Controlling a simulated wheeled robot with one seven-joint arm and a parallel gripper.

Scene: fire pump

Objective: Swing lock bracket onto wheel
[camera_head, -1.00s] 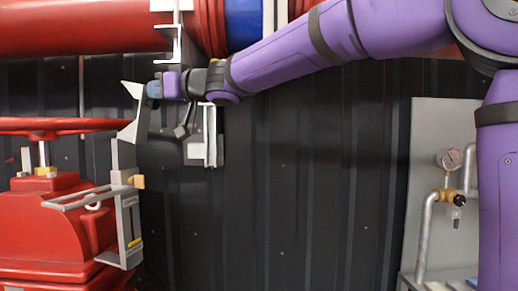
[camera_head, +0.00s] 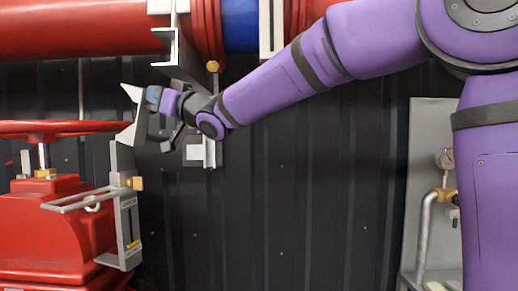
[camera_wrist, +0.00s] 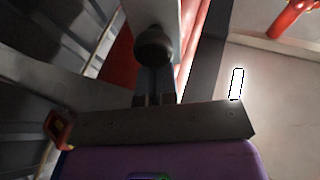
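The red handwheel (camera_head: 75,127) is seen edge-on at the left, above a red valve body. The grey lock bracket (camera_head: 128,225) stands upright at the valve's right side, with a brass knob (camera_head: 136,183) near its top. In the wrist view, a pale upright piece with a dark round knob (camera_wrist: 153,43) rises beyond the dark gripper bar. I cannot tell whether the gripper touches the bracket or grips anything.
A red pipe (camera_head: 80,30) with a blue band (camera_head: 241,25) runs above. Grey metal supports (camera_head: 206,150) hang behind my wrist. A pressure gauge (camera_head: 444,159) on a grey panel is at the right, partly behind my arm. The dark ribbed wall in the middle is bare.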

